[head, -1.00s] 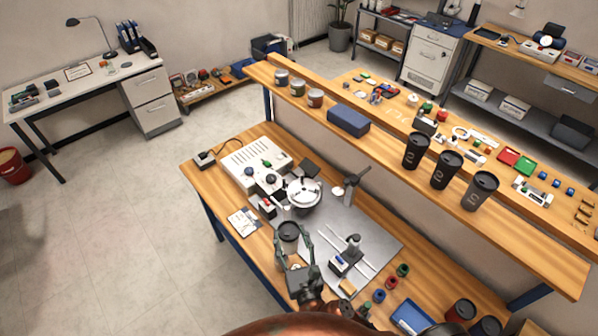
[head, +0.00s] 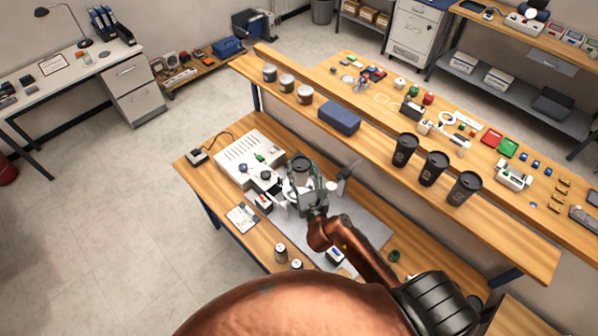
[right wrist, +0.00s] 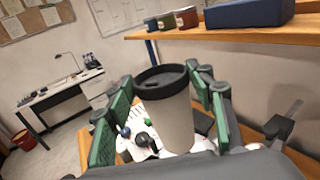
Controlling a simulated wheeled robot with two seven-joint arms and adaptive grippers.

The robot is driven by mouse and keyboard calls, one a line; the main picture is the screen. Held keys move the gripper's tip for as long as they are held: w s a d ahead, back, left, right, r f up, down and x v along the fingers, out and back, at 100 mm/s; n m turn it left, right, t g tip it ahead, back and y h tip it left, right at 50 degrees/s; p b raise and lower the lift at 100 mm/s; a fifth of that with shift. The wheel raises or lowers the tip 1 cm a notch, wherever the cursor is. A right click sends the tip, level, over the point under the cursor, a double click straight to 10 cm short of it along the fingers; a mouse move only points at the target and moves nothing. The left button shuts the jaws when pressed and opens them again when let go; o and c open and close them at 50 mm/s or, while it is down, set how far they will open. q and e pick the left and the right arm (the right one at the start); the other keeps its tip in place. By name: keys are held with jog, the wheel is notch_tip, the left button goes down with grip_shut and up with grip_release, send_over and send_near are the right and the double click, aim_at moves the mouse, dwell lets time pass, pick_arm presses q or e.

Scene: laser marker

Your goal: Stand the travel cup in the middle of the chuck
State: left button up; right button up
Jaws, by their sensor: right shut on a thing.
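My right gripper (head: 306,182) is shut on a travel cup, a pale grey cup with a black lid (head: 300,163). In the right wrist view the cup (right wrist: 170,118) stands roughly upright between the green finger pads. In the head view it is over the area of the chuck (head: 287,189), a round silver-white piece beside the laser marker. My gripper and the cup hide most of the chuck. I cannot tell whether the cup's base touches it or is centred. My left gripper is not in view.
The white marker housing (head: 247,152) is left of the chuck. A dark upright post (head: 343,178) stands close on the right. The raised wooden shelf (head: 375,165) behind carries three dark cups (head: 433,168) and a blue box (head: 339,118). Two small cylinders (head: 281,252) stand near the front edge.

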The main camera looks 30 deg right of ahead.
jog(key=w+f, duration=0.1)
jog(key=f, duration=0.1)
jog(key=w+d+f, duration=0.1)
jog(key=w+f, duration=0.1)
jog(key=shift+w+f, duration=0.1)
jog(key=shift+f, duration=0.05)
jog(key=shift+w+f, duration=0.4)
jog(key=shift+f, duration=0.05)
notch_tip(320, 180, down, 3)
jog(key=shift+w+f+b, duration=0.1)
jog(key=shift+w+b, duration=0.05)
jog(key=shift+b, duration=0.15)
jog(key=shift+f, duration=0.15)
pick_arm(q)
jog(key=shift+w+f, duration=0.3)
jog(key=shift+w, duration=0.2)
pick_arm(e)
jog(key=shift+d+f, duration=0.1)
jog(key=shift+f, duration=0.05)
jog(key=o, duration=0.8)
jog(key=shift+c, duration=0.2)
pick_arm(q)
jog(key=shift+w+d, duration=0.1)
